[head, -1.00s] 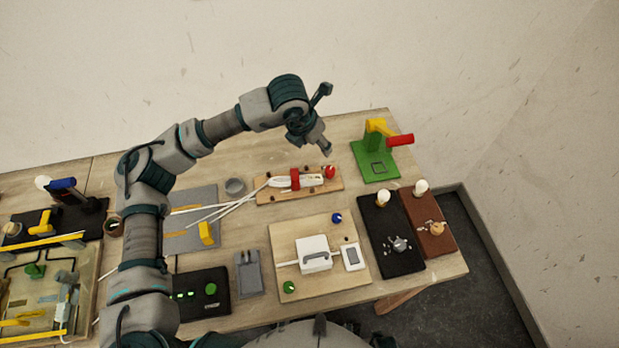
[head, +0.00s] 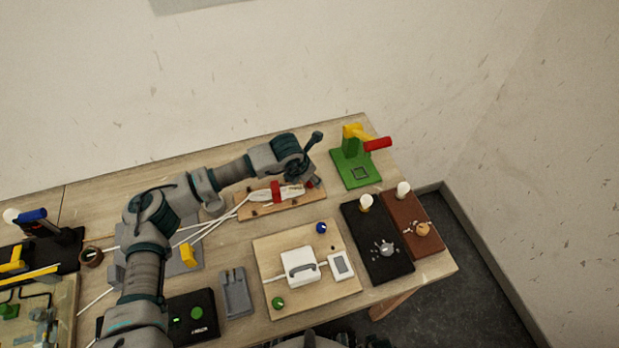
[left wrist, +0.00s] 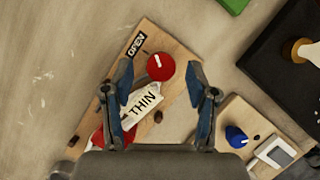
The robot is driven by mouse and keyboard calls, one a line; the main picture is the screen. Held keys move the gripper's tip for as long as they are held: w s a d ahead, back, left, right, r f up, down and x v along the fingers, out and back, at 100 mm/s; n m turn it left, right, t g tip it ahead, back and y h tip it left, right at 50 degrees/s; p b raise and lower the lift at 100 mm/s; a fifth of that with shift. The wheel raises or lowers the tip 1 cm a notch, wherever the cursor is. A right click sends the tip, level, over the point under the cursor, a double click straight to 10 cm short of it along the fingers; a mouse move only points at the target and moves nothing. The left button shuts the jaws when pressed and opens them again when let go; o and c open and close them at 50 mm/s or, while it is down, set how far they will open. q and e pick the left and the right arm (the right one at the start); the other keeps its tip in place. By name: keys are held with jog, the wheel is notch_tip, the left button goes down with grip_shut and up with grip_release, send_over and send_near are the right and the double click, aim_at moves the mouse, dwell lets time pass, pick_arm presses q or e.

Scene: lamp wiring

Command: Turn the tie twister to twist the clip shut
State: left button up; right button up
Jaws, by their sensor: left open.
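A round red knob with a white line, which looks like the tie twister (left wrist: 160,67), sits at the end of a wooden board (left wrist: 174,45) beside an "OPEN" label. A white clip marked "THIN" (left wrist: 145,100) lies on the board next to the knob. A red part (head: 276,191) sits across the white piece in the head view. My left gripper (left wrist: 158,78) is open over this end of the board, one finger on each side of the knob and the clip's end. I cannot tell whether the fingers touch the knob. In the head view, my left gripper (head: 311,178) mostly hides the knob.
A green stand with a red-handled yellow lever (head: 356,160) is to the right. A wooden board with a white box (head: 300,265) and a blue knob (head: 321,227) lies in front. Black (head: 378,250) and brown (head: 420,240) bulb boards are at the right. White wires trail left.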

pick_arm(q)
jog(key=shift+w+d+f, duration=0.2)
jog(key=shift+f, duration=0.45)
pick_arm(e)
jog(key=shift+r, duration=0.1)
pick_arm(q)
grip_shut()
